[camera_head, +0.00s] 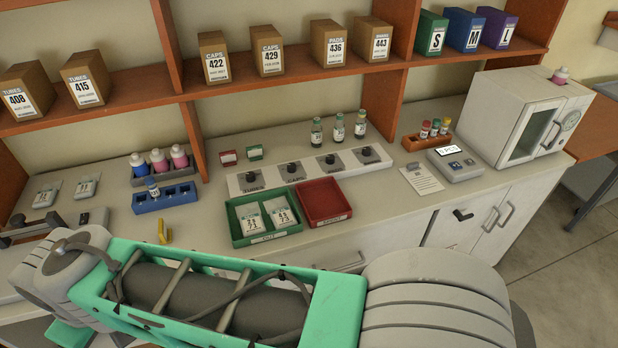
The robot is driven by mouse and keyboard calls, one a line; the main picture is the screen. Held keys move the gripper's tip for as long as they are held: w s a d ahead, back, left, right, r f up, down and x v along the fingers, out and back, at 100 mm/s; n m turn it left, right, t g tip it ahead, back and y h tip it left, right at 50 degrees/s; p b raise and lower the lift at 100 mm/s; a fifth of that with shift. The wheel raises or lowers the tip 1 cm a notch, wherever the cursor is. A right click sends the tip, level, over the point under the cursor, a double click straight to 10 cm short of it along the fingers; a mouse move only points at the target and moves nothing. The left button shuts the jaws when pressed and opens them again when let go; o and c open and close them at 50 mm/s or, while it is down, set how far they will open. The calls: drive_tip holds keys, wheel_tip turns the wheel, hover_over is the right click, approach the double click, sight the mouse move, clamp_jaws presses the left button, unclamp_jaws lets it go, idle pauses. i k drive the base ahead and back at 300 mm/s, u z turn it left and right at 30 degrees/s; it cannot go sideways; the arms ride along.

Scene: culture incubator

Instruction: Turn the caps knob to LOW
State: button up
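A white panel (240,190) on the counter carries a row of dark knobs on grey plates. The knobs are the leftmost knob (250,177), the second knob (292,167), the third knob (330,159) and the rightmost knob (367,151). The label under the leftmost knob appears to read TUBES. The other labels are too small to read, so I cannot tell which knob is caps, nor where any knob points. My arm crosses the bottom of the picture, apart from the panel.
A green tray (268,239) with white packets and an empty red tray (325,221) sit in front of the panel. Several vials (338,128) stand behind it. A blue rack (165,208) is at left; a small keypad device (455,164) is at right. Shelf boxes (214,58) stand above.

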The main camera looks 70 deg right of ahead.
sight(292, 168)
drive_tip(key=k, duration=0.15)
drive_tip(key=u, duration=1.6)
drive_tip(key=i, duration=0.65)
drive_tip(key=z, duration=4.35)
drive_tip(key=i, duration=0.5)
drive_tip(key=z, duration=0.1)
drive_tip(key=k, duration=0.4)
